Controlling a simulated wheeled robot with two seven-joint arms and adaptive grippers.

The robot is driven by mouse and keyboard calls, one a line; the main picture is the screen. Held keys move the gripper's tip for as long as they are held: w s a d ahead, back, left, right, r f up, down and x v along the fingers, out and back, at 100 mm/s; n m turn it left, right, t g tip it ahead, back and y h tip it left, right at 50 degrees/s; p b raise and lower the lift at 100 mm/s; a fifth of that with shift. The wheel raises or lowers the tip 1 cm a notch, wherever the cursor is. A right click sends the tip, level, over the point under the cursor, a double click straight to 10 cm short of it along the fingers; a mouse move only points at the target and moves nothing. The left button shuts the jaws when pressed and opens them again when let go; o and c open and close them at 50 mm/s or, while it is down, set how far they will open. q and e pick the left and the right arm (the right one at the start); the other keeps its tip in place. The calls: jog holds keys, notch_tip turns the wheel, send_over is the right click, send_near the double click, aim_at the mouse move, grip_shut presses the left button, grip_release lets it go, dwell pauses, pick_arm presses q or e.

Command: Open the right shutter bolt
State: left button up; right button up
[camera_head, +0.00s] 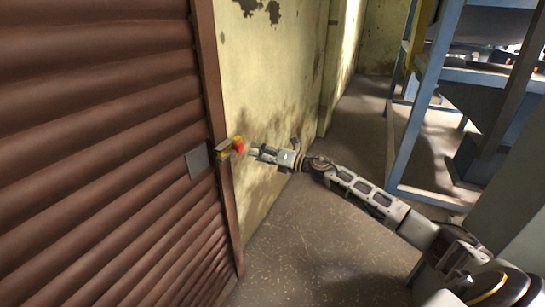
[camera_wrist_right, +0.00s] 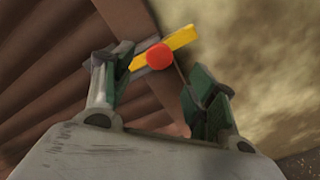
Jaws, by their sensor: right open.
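The right shutter bolt (camera_head: 226,150) sits at the right edge of the brown slatted shutter (camera_head: 100,130), by its frame. It has a yellow part and a red knob (camera_head: 238,144). In the right wrist view the yellow bar (camera_wrist_right: 180,39) runs slantwise with the round red knob (camera_wrist_right: 160,56) in front. My right gripper (camera_head: 254,152) is open, just to the right of the knob. In the wrist view its two green-padded fingers (camera_wrist_right: 158,88) are spread, with the knob appearing between and beyond their tips. I cannot tell whether a finger touches the bar. My left gripper is not in view.
A grey plate (camera_head: 198,161) is on the shutter beside the bolt. A stained yellow wall (camera_head: 270,80) stands right of the brown frame post (camera_head: 210,70). A blue metal frame (camera_head: 415,110) stands at the right. The speckled floor (camera_head: 290,235) below is clear.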

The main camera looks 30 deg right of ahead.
jog(key=shift+v, duration=2.4)
